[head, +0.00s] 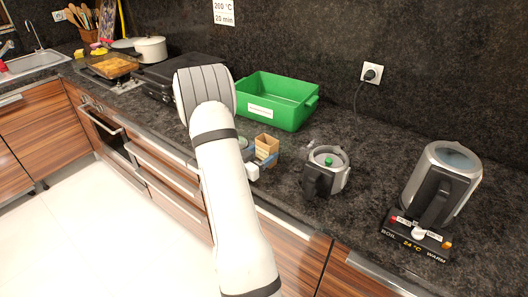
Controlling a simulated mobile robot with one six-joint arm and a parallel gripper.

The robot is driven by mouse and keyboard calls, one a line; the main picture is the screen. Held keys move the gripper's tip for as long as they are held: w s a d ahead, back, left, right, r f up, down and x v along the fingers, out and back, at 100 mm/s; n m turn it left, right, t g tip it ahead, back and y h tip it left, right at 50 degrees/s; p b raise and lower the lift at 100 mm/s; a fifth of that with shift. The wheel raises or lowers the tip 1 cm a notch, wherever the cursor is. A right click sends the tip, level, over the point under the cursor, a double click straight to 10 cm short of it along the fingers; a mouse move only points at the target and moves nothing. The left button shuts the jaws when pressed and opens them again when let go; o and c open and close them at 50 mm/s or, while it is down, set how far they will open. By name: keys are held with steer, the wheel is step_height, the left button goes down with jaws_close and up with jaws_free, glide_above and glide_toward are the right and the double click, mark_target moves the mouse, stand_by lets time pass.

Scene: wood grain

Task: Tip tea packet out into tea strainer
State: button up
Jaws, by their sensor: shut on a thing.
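The tea packet (266,143) is a small tan open-topped box, just right of my arm and left of the teapot. My gripper (262,161) shows only in part beside my white arm, with dark and bluish parts at the packet's lower side. It is shut on the packet, which looks about upright. The rest of the gripper is hidden behind my arm. The tea strainer (322,154) appears as the pale round insert in the mouth of a grey teapot (338,181) with a black handle. A small green thing (328,161) shows at its centre. Whether leaves lie inside is too small to tell.
A green crate (292,118) stands behind the packet. A white pot (150,50) and a hob are back left. Dark counter between teapot and kettle is clear.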

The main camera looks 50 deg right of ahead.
mark_target(263, 145)
steer(key=c, duration=0.4)
steer(key=shift+c, duration=0.4)
steer(key=shift+r, duration=0.15)
steer(key=shift+r+p, duration=0.45)
steer(key=shift+r, duration=0.4)
steer(key=shift+r, duration=0.15)
steer(key=shift+r+p, duration=0.95)
steer(key=shift+r, duration=0.9)
